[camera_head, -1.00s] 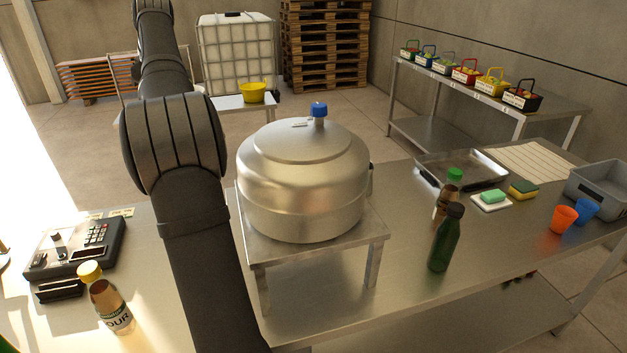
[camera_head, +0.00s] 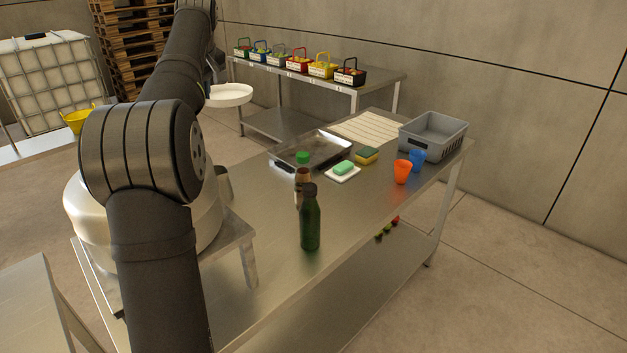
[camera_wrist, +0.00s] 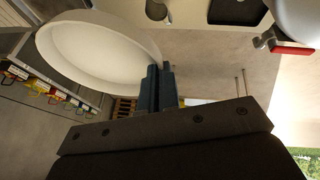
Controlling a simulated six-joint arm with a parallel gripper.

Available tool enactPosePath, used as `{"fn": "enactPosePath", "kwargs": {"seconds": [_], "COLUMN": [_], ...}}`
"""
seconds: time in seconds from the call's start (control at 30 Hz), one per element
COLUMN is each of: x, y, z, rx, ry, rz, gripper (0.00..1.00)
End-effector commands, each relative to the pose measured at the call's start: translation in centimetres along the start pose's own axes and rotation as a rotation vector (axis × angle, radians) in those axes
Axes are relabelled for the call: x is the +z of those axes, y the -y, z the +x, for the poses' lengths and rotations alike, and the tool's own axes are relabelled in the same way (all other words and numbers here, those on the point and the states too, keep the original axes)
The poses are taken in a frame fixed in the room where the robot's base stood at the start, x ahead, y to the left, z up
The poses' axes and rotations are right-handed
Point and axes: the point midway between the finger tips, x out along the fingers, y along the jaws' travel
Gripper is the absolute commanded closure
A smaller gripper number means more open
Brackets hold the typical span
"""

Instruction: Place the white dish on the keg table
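The white dish (camera_head: 230,96) hangs in the air beyond the steel table (camera_head: 290,255), left of its far end. It looks roughly level in the head view. In the wrist view the white dish (camera_wrist: 95,48) fills the upper left, and the dark fingers of my gripper (camera_wrist: 160,88) are shut on its rim. In the head view my gripper is mostly hidden behind my arm. A large metal vessel (camera_head: 88,215) sits on a small raised stand (camera_head: 240,245) on the steel table, largely covered by my arm. I cannot tell which table is the keg table.
A green bottle (camera_head: 310,222), a brown bottle (camera_head: 302,188), a metal tray (camera_head: 312,148), a sponge (camera_head: 367,155), cups (camera_head: 403,172) and a grey crate (camera_head: 433,135) stand on the steel table. Small baskets (camera_head: 300,60) line the back table. The steel table's front middle is clear.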

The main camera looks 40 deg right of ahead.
Motion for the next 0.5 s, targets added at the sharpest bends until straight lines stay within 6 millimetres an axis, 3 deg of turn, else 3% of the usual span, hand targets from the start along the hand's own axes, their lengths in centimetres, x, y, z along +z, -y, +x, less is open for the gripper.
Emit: {"fn": "enactPosePath", "kwargs": {"seconds": [0.03,0.2,0.5], "x": [2.3,9.3,22.6], "y": [-2.2,-7.9,-15.4], "z": [-0.5,-2.2,-6.0], "rx": [0.019,0.072,0.163], "ry": [0.009,0.037,0.085], "rz": [0.042,0.165,0.376], "gripper": [1.0,1.0,1.0]}}
